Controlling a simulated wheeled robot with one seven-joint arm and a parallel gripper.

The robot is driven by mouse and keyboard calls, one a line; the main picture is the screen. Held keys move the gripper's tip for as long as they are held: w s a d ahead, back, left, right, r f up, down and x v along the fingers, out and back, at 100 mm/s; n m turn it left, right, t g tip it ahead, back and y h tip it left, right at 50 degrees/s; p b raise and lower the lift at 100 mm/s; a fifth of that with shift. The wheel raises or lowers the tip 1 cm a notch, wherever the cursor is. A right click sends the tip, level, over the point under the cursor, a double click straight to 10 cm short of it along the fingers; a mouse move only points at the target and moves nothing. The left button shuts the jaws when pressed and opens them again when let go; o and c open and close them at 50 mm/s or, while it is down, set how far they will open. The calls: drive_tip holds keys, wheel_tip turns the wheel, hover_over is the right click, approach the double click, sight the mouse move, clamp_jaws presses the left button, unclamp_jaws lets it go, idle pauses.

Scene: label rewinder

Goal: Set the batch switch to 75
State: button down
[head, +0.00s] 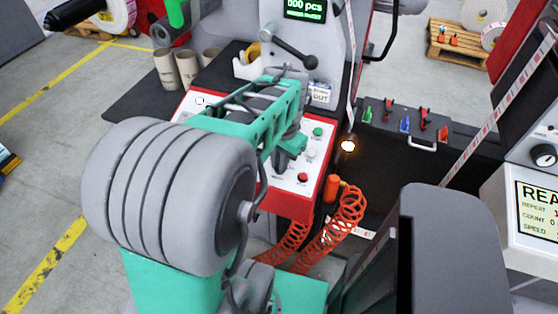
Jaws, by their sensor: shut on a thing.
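My gripper (288,158) is at the red-edged white control panel (318,162) of the rewinder, seen in the head view. It is shut on what appears to be the batch switch. The switch, its pointer and its scale are hidden behind my gripper and arm, so I cannot tell its setting. A green button (317,132), a pale button (310,154) and a red button (303,178) show just right of my gripper. A green-lettered display (305,10) above reads "000 pcs".
Orange coiled hose (345,215) hangs below the panel. A black lever (294,48) rises behind it. A dark bench with coloured clamps (421,118) stands right, near a lit lamp (348,146). Cardboard cores (166,70) stand at the upper left. The left floor is open.

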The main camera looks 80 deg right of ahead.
drive_tip(key=shift+m, duration=0.3)
drive_tip(key=c, duration=1.5)
unclamp_jaws()
drive_tip(key=shift+o, duration=0.2)
wheel_tip(320, 180, up, 8)
drive_tip(key=shift+s+a, duration=0.15)
drive_tip(key=shift+s, duration=0.2)
drive_tip(key=shift+f, duration=0.1)
